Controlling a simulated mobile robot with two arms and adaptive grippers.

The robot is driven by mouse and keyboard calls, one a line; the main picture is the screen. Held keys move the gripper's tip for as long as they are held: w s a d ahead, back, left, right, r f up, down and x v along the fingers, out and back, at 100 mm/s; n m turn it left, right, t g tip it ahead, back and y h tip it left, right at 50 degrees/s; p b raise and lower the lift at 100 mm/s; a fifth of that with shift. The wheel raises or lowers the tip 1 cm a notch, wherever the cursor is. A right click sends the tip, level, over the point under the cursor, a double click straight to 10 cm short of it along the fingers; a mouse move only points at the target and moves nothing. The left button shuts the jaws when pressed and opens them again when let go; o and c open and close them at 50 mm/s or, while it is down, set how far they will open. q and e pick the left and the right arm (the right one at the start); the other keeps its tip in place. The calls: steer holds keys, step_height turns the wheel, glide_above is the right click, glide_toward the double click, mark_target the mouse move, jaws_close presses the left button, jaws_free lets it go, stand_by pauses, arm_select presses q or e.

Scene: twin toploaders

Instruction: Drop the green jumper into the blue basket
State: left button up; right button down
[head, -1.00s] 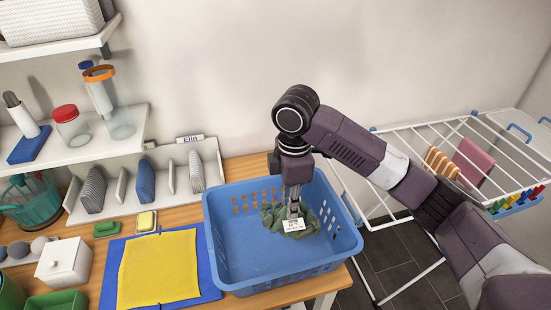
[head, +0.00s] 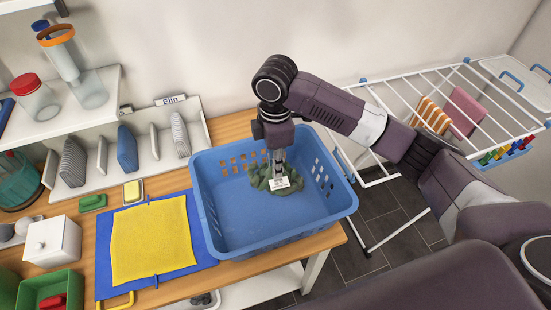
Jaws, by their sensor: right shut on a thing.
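The blue basket (head: 245,235) stands on the wooden counter, its inside open to view and otherwise empty. The green jumper (head: 259,178) is a crumpled bundle inside the basket, towards its back right. My right gripper (head: 279,175) points down into the basket and is shut on the jumper. I cannot tell whether the jumper touches the basket floor. My left gripper is not in view.
A yellow cloth (head: 155,240) lies on a blue mat left of the basket. A white lidded box (head: 52,242) and a green bin (head: 50,290) stand further left. A rack with plates (head: 120,150) is behind. A white drying rack (head: 440,105) stands at the right.

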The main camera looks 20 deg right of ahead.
steer(key=shift+s+r, duration=0.15)
steer(key=shift+s, duration=0.1)
steer(key=c, duration=1.8)
jaws_free()
steer(key=shift+w, duration=0.1)
steer(key=shift+o, duration=0.2)
step_height(320, 180, up, 12)
